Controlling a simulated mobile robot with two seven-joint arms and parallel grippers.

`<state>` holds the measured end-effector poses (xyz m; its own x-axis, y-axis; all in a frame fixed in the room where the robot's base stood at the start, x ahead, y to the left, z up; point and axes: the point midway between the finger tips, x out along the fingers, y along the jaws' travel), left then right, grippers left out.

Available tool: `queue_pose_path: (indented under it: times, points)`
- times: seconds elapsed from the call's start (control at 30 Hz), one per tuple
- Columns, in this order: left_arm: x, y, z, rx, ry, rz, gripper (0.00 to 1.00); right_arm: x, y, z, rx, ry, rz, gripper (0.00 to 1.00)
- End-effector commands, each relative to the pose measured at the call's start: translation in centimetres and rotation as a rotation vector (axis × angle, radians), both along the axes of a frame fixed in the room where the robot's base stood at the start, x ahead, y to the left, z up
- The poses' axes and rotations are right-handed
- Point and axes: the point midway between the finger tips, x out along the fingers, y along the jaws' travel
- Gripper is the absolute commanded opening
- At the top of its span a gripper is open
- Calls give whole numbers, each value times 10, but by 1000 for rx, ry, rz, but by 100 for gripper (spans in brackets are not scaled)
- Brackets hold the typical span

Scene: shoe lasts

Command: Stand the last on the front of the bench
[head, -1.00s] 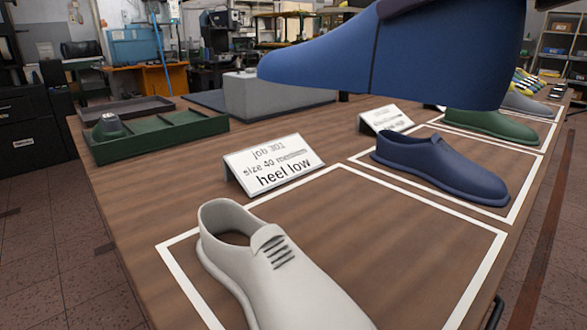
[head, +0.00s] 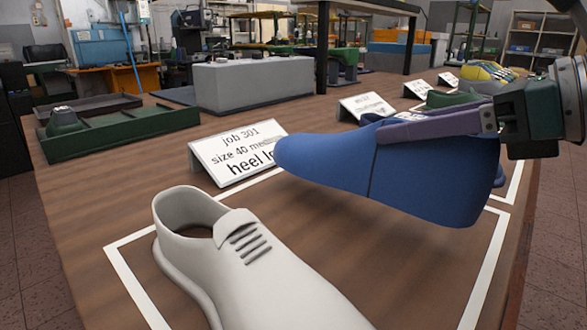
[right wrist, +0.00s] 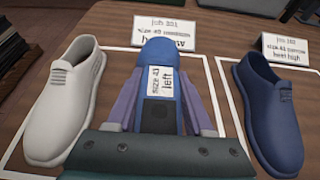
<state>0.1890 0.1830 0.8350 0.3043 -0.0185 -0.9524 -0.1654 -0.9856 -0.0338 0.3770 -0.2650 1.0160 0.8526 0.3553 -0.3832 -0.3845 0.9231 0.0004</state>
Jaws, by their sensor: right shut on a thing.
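My right gripper (head: 415,127) comes in from the right and is shut on a blue last (head: 325,163). The last is held level above the bench (head: 75,180), its toe pointing left in the head view, beside the job 301 card (head: 240,150). In the right wrist view, the purple fingers (right wrist: 160,100) clasp the last (right wrist: 160,58) from both sides, and a white label on it reads "size 43 left". My left gripper is not in view.
A white shoe (head: 235,250) stands in a white-outlined bay in front of the held last. A dark blue shoe (right wrist: 272,115) stands in the bay to the right. A green tray (head: 120,135) and grey block (head: 255,85) stand farther back. Bare wood lies left of the bays.

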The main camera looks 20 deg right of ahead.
Motion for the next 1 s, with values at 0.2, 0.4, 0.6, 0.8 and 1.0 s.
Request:
queue_pose_path:
  times: [0.2, 0.4, 0.6, 0.8, 1.0]
  points:
    - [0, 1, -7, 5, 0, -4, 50, 1, 0, -18, 2, -7, -1, 0]
    - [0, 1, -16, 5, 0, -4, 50, 1, 0, -46, 4, -6, 0, 0]
    - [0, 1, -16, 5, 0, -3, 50, 1, 0, -48, 1, -9, 0, 0]
    - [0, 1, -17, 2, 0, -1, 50, 1, 0, -51, 1, -8, 0, 0]
    - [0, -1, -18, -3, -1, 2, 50, 0, 0, -54, 0, -1, 1, 66]
